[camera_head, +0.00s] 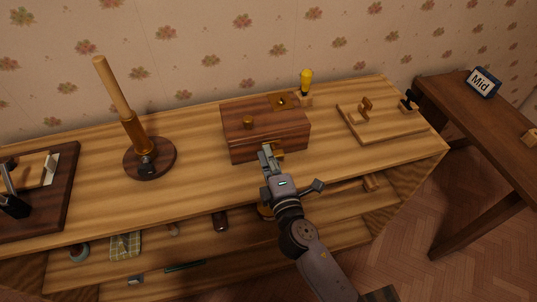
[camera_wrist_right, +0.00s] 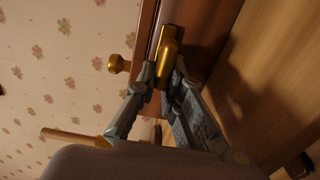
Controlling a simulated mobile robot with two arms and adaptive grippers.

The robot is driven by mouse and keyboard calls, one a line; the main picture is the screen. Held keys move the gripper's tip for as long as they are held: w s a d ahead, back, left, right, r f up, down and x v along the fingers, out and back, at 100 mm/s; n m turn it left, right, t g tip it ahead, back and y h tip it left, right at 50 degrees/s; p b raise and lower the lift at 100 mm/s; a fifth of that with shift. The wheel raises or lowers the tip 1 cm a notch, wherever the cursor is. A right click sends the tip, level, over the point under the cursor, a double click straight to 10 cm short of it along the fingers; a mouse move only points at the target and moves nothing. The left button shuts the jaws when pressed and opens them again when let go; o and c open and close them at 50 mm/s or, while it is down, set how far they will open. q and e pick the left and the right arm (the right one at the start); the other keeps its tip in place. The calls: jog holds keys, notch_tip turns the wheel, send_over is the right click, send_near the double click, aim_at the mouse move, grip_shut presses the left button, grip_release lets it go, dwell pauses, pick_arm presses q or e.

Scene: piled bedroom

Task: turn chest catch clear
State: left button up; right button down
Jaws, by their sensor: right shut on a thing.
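The chest (camera_head: 268,135) is a reddish-brown wooden box with a brass knob (camera_head: 249,122) on its closed lid. It stands near the middle of the wooden bench top. Its brass catch (camera_wrist_right: 169,45) is on the front face, at the seam between lid and body. My right gripper (camera_head: 267,152) reaches the chest front from below. In the wrist view my right gripper (camera_wrist_right: 166,78) is shut on the lower end of the catch, its fingers on either side. The fingers partly hide the catch, and I cannot tell whether it still overlaps the lid. My left gripper does not show.
A post on a round base (camera_head: 150,158) stands left of the chest. A yellow-topped tool (camera_head: 305,80) stands behind it. A board with a wooden hook (camera_head: 380,127) lies to the right. A lower shelf (camera_head: 205,252) holds several small things. Bare bench lies in front of the post.

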jog(key=shift+f, duration=0.1)
jog(key=c, duration=1.7)
grip_release()
jog(key=shift+s, duration=0.1)
jog(key=v, duration=1.2)
